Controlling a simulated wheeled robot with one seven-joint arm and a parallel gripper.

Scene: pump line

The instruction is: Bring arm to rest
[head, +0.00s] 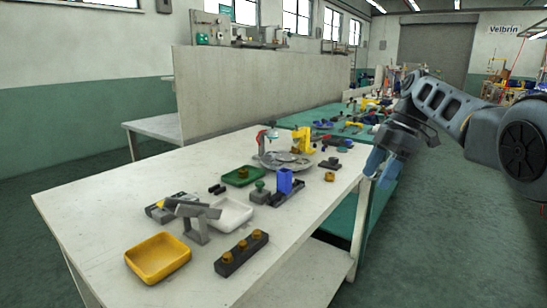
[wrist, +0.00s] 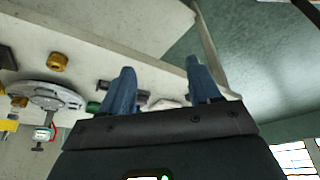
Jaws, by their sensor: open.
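My gripper (head: 378,170) hangs at the end of my raised arm, off the right edge of the white workbench (head: 95,220) in the head view. Its blue fingers (wrist: 165,88) stand apart in the wrist view, with nothing between them. The gripper touches nothing that I can see. My arm reaches in from the right of the head view.
The bench holds a yellow tray (head: 158,259), a dark block with brass parts (head: 242,253), a white tray (head: 232,214), a green tray (head: 243,176), a blue part (head: 284,180) and a round grey plate (head: 285,161). A green-topped bench (head: 325,118) stands behind. Floor (head: 430,240) at right is clear.

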